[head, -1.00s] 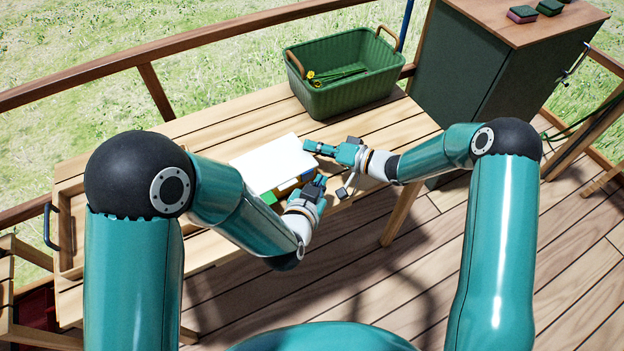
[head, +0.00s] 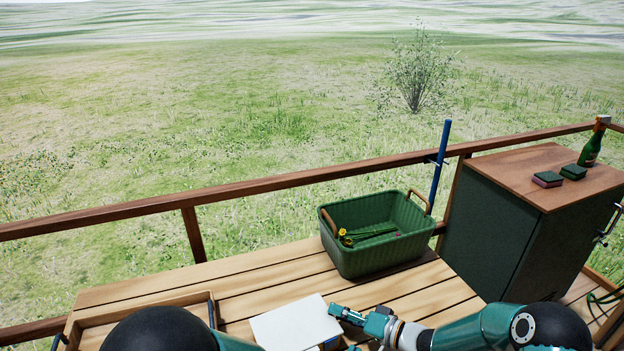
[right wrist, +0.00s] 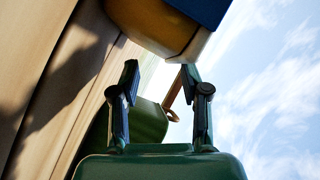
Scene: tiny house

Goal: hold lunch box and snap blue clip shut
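The lunch box (head: 297,326) lies on the slatted table at the bottom of the head view, its white lid uppermost and its front cut off by the frame. A small blue patch (head: 330,345) shows at its right front corner; I cannot tell whether it is the clip. My right gripper (head: 340,313) is at the box's right edge. In the right wrist view, its fingers (right wrist: 160,68) are apart with nothing visible between them. A yellowish body with a dark blue part (right wrist: 203,10) is beyond the fingertips, probably the box. My left gripper is out of view.
A green basket (head: 378,258) with yellow flowers stands on the table behind the box. A wooden tray (head: 90,322) is at left. A dark green cabinet (head: 490,225) stands at right, with sponges and a bottle on top. A railing (head: 130,209) runs behind.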

